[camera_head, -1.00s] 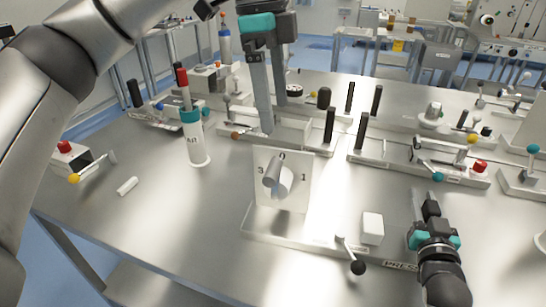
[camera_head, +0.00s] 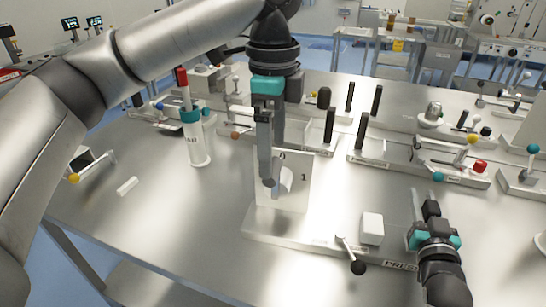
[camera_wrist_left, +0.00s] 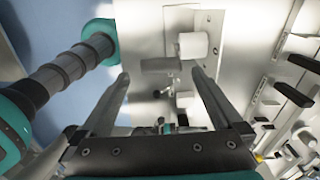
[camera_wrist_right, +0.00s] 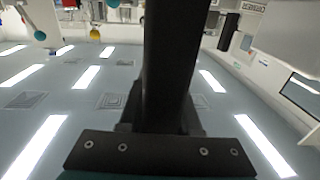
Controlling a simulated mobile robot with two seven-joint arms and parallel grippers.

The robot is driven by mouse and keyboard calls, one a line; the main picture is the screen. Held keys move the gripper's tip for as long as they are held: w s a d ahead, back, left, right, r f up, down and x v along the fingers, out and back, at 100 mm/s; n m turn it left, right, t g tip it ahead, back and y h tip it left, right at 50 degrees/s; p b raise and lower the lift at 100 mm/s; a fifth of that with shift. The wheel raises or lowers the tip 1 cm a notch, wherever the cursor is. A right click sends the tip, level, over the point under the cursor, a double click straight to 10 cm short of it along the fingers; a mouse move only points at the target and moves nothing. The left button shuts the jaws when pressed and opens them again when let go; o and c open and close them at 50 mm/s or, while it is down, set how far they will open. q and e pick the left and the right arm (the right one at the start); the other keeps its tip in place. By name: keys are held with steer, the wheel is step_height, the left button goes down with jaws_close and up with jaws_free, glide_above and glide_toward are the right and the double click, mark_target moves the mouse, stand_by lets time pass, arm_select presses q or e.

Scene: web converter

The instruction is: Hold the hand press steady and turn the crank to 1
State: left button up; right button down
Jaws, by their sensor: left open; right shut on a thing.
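The hand press has a pale base (camera_head: 300,234) marked PRESS and an upright plate (camera_head: 299,198) with numbers. The 0 and 1 show; the 3 is hidden behind my left gripper. The crank's grey cylinder (camera_head: 286,181) stands out from the plate, partly covered. It seems to be the pale cylinder in the left wrist view (camera_wrist_left: 193,45). My left gripper (camera_head: 268,182) is open, fingers pointing down at the crank; its fingers (camera_wrist_left: 160,75) stand apart and empty. My right gripper (camera_head: 431,214) is shut on a black handle (camera_wrist_right: 172,60) at the press base's right end.
A white block (camera_head: 372,228) and a small black-knobbed lever (camera_head: 357,267) are on the press base. A white tube with teal collar (camera_head: 197,140) stands at left. Other fixtures with black posts (camera_head: 361,130) stand behind. The table's front left is mostly clear.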

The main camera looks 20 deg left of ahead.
mark_target(273, 167)
arm_select(q)
steer(key=shift+f, duration=1.5)
steer(key=shift+c, duration=0.2)
jaws_close()
